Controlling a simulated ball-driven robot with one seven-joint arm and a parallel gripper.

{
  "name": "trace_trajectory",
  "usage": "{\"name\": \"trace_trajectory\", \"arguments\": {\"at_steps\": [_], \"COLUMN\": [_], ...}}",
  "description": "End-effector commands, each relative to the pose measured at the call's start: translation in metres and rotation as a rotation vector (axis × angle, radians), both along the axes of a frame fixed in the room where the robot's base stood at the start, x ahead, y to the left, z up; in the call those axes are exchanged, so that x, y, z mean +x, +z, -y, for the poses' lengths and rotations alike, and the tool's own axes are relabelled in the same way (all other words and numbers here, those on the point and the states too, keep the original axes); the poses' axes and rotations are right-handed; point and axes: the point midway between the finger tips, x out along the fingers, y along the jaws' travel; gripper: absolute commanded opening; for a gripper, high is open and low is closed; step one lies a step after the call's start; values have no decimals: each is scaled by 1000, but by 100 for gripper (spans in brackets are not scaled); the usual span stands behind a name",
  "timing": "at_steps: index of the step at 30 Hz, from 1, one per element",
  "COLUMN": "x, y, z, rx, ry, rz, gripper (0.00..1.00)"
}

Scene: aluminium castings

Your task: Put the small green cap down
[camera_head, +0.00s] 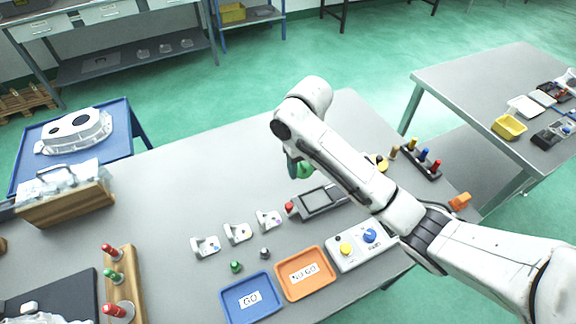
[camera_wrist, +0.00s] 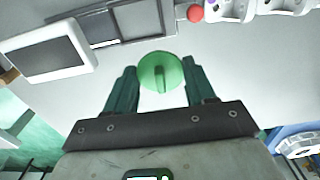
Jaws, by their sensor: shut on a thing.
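The small green cap (camera_wrist: 160,74) is round with a raised rib across its face. It sits between the two dark fingers of my gripper (camera_wrist: 158,82) in the wrist view, and the gripper is shut on it. In the head view the cap (camera_head: 305,171) shows as a bit of green beside my gripper (camera_head: 296,168), over the grey table (camera_head: 190,165). My arm partly hides it there. I cannot tell how high above the table it is.
White brackets (camera_head: 237,233), a blue GO tray (camera_head: 251,297), an orange NO GO tray (camera_head: 305,273) and a button box (camera_head: 357,247) stand nearer. The table left of my gripper is clear.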

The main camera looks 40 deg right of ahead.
Motion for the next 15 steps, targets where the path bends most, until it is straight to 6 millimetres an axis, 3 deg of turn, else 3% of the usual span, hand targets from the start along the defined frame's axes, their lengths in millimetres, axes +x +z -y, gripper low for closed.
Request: {"name": "trace_trajectory", "arguments": {"at_steps": [11, 15], "x": [14, 36], "y": [-13, -29], "z": [2, 10], "rx": [6, -1], "ry": [2, 2], "rz": [-13, -9], "gripper": [27, 27]}}
